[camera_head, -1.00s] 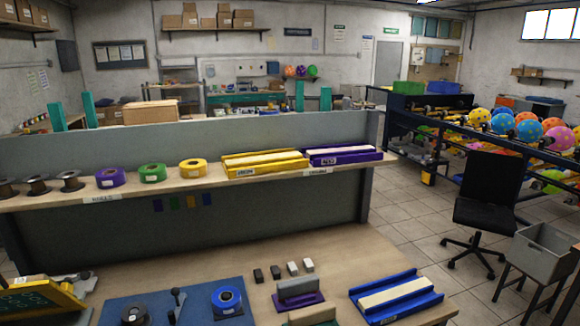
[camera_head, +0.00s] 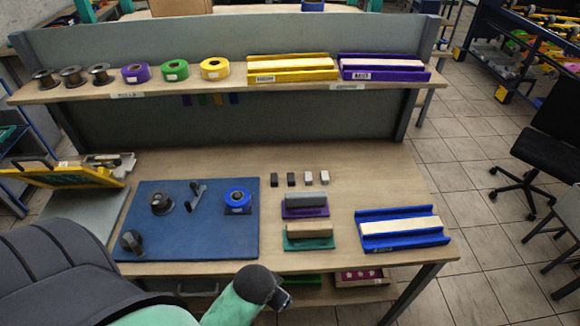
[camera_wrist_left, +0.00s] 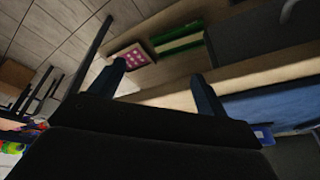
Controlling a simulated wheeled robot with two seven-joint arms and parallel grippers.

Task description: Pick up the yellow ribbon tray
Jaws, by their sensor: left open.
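The yellow ribbon tray (camera_head: 260,76) lies on the upper shelf of the workbench in the head view, between the yellow ribbon roll (camera_head: 214,68) and the purple tray (camera_head: 392,76). A pale strip lies in it. My left arm comes in at the lower left, with a green link and a dark end, and is well below and in front of the shelf. In the left wrist view my left gripper (camera_wrist_left: 160,72) has its two dark fingers apart with nothing between them. The yellow tray is not in the wrist view. My right gripper is not in view.
The upper shelf (camera_head: 215,91) also holds purple and green ribbon rolls and dark spools. The lower worktop holds a blue mat (camera_head: 190,228), small blocks, stamps and a blue tray (camera_head: 372,242). A black chair (camera_head: 550,145) stands at the right on tiled floor.

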